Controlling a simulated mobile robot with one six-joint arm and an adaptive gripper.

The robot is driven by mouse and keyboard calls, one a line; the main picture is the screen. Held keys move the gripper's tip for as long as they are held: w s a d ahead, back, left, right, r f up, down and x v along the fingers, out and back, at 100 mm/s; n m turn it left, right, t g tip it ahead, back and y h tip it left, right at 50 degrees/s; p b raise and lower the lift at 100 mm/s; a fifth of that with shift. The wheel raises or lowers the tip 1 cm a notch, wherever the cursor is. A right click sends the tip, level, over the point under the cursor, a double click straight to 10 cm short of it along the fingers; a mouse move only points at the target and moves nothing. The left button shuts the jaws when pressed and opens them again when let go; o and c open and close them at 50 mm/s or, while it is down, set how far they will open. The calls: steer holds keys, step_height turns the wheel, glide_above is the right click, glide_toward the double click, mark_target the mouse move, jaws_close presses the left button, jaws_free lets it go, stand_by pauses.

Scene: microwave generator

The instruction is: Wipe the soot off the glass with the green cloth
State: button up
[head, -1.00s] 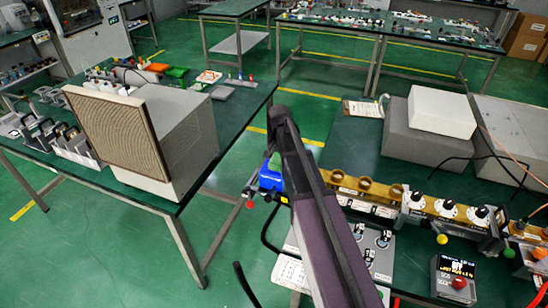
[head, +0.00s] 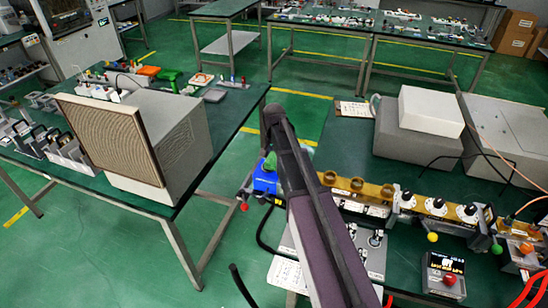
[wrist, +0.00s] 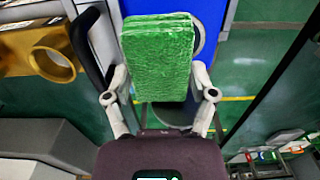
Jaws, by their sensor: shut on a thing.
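My gripper (wrist: 160,76) is shut on the green cloth (wrist: 158,48), a flat rectangular pad with a crinkled face. It stands out beyond the two light grey fingers in the wrist view.
A brass bench row (head: 357,190) with ring mounts and knobs lies right of my arm. Grey boxes (head: 408,138) stand behind it. A large box with a tan grille (head: 112,145) stands on the left table. A blue item (head: 264,182) sits beside my arm. Green floor lies between the tables.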

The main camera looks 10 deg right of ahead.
steer(key=shift+r+p, duration=1.7)
steer(key=shift+r, duration=0.25)
steer(key=shift+r+p, duration=1.5)
steer(key=shift+s+f, duration=0.1)
steer(key=shift+s, duration=0.05)
